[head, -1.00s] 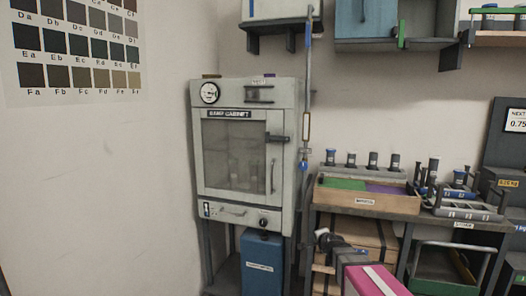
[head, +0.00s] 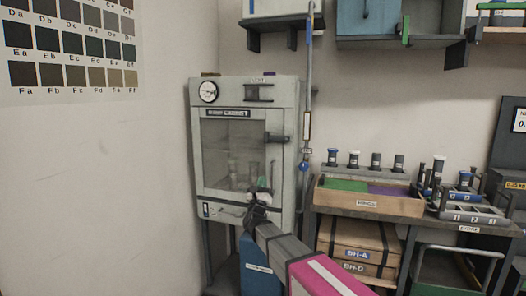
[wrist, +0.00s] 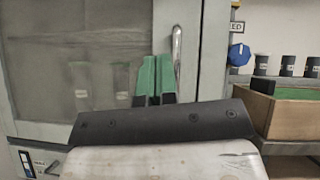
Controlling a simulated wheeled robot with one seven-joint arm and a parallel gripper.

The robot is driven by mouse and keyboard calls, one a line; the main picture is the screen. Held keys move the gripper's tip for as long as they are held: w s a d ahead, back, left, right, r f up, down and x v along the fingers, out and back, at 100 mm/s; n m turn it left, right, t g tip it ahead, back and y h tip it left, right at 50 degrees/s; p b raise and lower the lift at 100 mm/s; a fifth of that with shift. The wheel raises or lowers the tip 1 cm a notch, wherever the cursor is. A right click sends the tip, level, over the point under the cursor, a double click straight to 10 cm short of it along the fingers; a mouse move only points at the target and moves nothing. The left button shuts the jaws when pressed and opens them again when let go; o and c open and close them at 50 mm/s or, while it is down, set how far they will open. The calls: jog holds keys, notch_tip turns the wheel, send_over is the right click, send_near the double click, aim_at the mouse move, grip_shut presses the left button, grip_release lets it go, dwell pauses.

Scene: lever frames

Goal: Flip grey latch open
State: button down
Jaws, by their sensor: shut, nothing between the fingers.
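The grey cabinet (head: 245,95) has a windowed door. A dark grey latch (head: 279,138) sticks out sideways at the door's right edge, above a vertical bar handle (head: 273,173). My gripper (head: 262,189) is in front of the door's lower right part, below the latch. In the wrist view its green fingertips (wrist: 155,80) are together and empty, pointing at the door. The handle (wrist: 177,50) shows just right of them in that view. The latch is not visible in the wrist view. My gripper hides the lower end of the handle in the head view.
A vertical pipe (head: 308,85) runs close to the cabinet's right side. A wooden bin (head: 366,200) and racks of vials (head: 470,212) stand on the bench to the right. A blue box (head: 256,264) is under the cabinet.

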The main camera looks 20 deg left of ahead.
aim_at(277, 138)
jog(key=m+h, duration=0.1)
jog(key=s+a+r+m+h, duration=0.1)
jog(key=m, duration=0.1)
jog(key=shift+a+r+m+t, duration=0.1)
jog(key=shift+r+m+t, duration=0.05)
jog(key=shift+m+t, duration=0.2)
jog(key=shift+s+r+x, duration=0.35)
jog(key=shift+x, duration=1.8)
jog(key=shift+s+r+x, duration=0.35)
jog(key=shift+x, duration=1.75)
jog(key=shift+s+r+x, duration=0.35)
jog(key=shift+x, duration=1.8)
jog(key=shift+h, duration=0.4)
jog(key=shift+a+r+m+h, duration=0.15)
jog(key=shift+r+m+h, duration=0.1)
jog(key=shift+m+h, duration=0.45)
